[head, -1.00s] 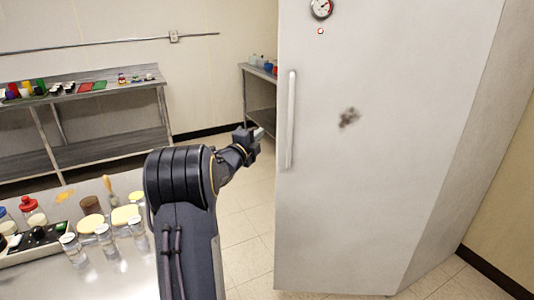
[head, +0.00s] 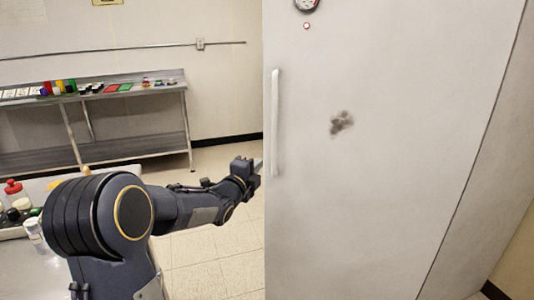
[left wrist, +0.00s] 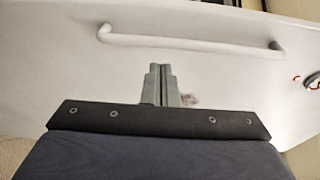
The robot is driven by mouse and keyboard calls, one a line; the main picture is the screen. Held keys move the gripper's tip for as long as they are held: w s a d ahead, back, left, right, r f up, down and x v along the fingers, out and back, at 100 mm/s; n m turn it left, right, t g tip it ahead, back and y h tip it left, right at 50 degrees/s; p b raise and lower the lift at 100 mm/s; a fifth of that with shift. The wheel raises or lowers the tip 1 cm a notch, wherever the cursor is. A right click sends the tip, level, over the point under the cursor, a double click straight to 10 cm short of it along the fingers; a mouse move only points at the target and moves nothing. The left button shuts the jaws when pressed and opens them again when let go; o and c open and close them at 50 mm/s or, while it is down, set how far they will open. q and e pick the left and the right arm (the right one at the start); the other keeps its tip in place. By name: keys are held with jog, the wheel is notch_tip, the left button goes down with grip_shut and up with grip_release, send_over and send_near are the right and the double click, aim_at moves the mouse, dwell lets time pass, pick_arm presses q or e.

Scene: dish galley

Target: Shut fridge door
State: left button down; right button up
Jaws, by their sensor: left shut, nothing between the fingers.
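The fridge door (head: 400,160) is a tall white panel filling the right half of the head view. It has a vertical pale handle (head: 275,123) near its left edge. I cannot tell whether the door stands ajar. The door (left wrist: 225,75) and handle (left wrist: 190,42) also show in the left wrist view. My left gripper (head: 257,165) is at the door's left edge, by the handle's lower end. In the left wrist view its fingers (left wrist: 162,72) are together, empty and pointing at the door beside the handle. Contact is not clear. My right gripper is out of view.
The door carries a round gauge (head: 307,4), a red light (head: 306,26) and a dark smudge (head: 342,123). A steel shelf table (head: 130,95) with coloured items stands at the back wall. A counter with jars (head: 14,190) is at lower left. Tiled floor (head: 205,262) lies between.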

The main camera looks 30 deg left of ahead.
pick_arm(q)
jog(key=w+a+p, duration=0.1)
jog(key=w, duration=0.7)
jog(key=shift+w+p, duration=0.25)
jog(key=shift+p, duration=0.05)
